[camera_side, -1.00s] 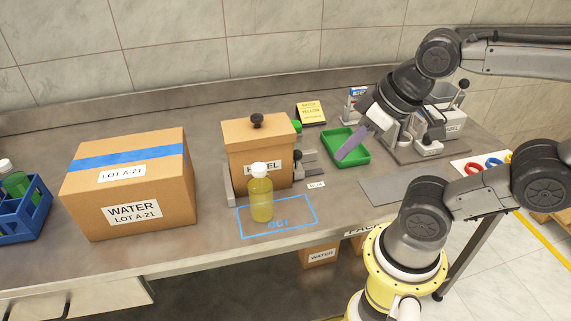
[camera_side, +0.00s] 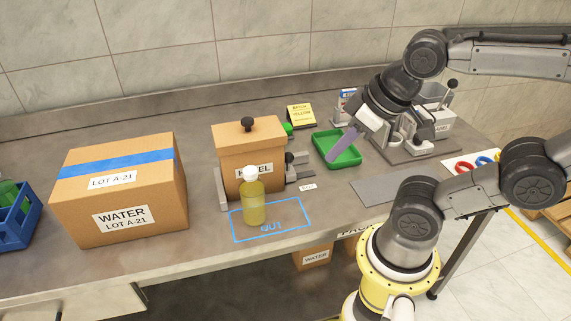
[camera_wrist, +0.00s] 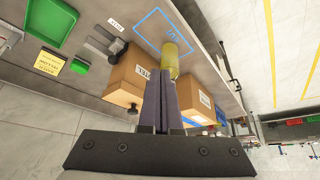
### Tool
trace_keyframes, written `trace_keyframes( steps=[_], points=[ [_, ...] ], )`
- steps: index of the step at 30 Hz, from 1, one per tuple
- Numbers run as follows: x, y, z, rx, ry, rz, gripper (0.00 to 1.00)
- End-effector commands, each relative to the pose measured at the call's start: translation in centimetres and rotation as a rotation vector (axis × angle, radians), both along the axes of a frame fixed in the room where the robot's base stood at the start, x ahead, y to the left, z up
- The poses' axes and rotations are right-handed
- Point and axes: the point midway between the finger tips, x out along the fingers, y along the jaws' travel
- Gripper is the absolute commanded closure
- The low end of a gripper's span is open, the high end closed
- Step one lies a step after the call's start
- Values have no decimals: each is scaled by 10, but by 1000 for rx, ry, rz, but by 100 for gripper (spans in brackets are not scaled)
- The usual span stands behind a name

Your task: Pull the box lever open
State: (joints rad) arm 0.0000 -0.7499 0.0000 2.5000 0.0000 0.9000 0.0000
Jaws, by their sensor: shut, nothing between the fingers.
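A brown box (camera_side: 237,170) with a black knob on its lid stands mid-bench. Its label is partly hidden by a bottle in the side view. A grey and black lever-like fitting (camera_side: 296,160) sits at its right side, near a small tag on the bench; it also shows in the wrist view (camera_wrist: 105,42). A green knob (camera_side: 288,129) shows behind the box's right side. I cannot tell which part is the lever. My gripper (camera_side: 332,158) is shut and empty, apart from the box, and appears over the green tray in the side view. Its fingers (camera_wrist: 161,78) lie together in the wrist view.
A yellow bottle (camera_side: 254,203) stands in a blue outlined zone before the box. The green tray (camera_side: 352,160), a yellow sign (camera_side: 300,116) and a grey plate (camera_side: 383,188) lie to the right. A large water carton (camera_side: 70,212) stands left. Bench is clear between.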

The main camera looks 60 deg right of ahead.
Motion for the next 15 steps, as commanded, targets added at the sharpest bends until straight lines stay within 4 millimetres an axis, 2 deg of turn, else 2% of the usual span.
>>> trace_keyframes(
  steps=[3,7,10,14,15],
  points=[
    [0,0,0,0,0,0,98],
    [0,0,0,14,2,-26,75],
    [-4,1,-1,64,22,-109,57],
    [-2,8,15,184,40,-282,33],
    [2,10,20,227,57,-348,31]
  ],
)
